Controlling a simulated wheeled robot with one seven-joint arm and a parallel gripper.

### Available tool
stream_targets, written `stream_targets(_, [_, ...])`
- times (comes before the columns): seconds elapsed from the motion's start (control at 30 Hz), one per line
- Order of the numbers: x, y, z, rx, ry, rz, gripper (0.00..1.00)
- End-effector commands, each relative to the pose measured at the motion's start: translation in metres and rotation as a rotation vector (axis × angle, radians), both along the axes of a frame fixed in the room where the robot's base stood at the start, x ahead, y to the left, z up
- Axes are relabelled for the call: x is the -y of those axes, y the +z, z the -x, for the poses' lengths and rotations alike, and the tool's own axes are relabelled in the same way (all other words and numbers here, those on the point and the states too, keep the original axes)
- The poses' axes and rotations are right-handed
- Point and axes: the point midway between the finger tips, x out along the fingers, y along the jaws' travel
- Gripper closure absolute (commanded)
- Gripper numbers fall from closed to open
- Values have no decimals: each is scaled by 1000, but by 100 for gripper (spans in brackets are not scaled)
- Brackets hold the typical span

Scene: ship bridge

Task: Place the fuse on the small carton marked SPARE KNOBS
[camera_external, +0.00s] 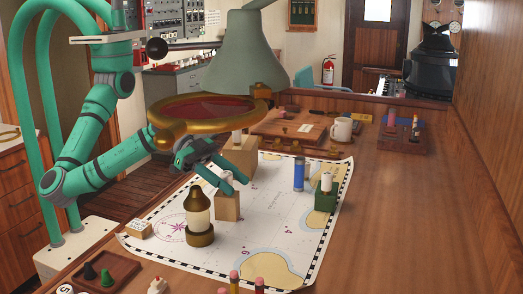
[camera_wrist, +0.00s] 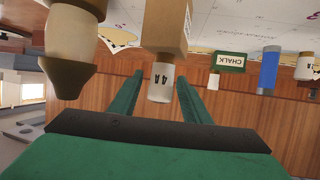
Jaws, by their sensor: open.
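My gripper (camera_external: 228,183) is open, with one finger on each side of this fuse in the wrist view (camera_wrist: 160,80). I cannot tell whether the fingers touch it. Another white fuse (camera_external: 326,182) stands on the green CHALK box (camera_external: 325,201), right of my gripper. A small low carton (camera_external: 138,230) with a label lies at the chart's left edge. Its lettering is too small to read.
A brass lantern (camera_external: 199,219) stands close in front of my gripper. A blue cylinder (camera_external: 298,174) stands right on the chart (camera_external: 275,225). A tray with pegs (camera_external: 122,268) is front left. The table's right side is clear.

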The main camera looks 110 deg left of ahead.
Motion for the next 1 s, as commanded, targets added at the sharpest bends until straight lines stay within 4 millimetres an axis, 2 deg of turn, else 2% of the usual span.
stream_targets(0.2, [-6, 14, 32, 2, 1, 0, 57])
stream_targets(0.4, [-10, 21, 48, 1, 1, 0, 57])
stream_targets(1.0, [-10, 20, 52, 2, 2, -6, 57])
